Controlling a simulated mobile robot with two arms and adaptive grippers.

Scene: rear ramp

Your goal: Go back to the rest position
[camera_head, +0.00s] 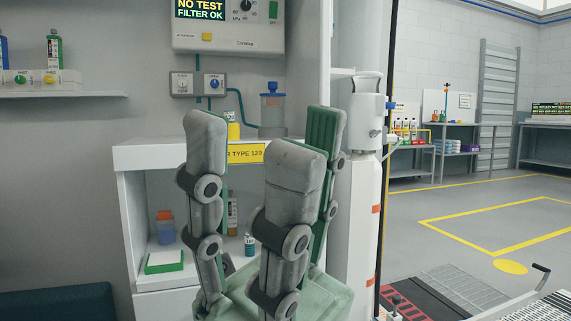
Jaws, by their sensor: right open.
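My right gripper (258,150) fills the lower middle of the head view, close to the camera. Its grey fingers with green inner pads point upward and stand spread apart. Nothing is between them, so it is open and empty. It stands in front of a white cabinet (150,155) and hides part of its shelves. My left gripper is not in view.
A control panel (228,27) hangs above the cabinet, with a blue-lidded jar (272,108) below it. A white cylinder (367,130) stands right of the gripper. Open floor (440,200) with yellow lines and a ramp (460,287) lie to the right.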

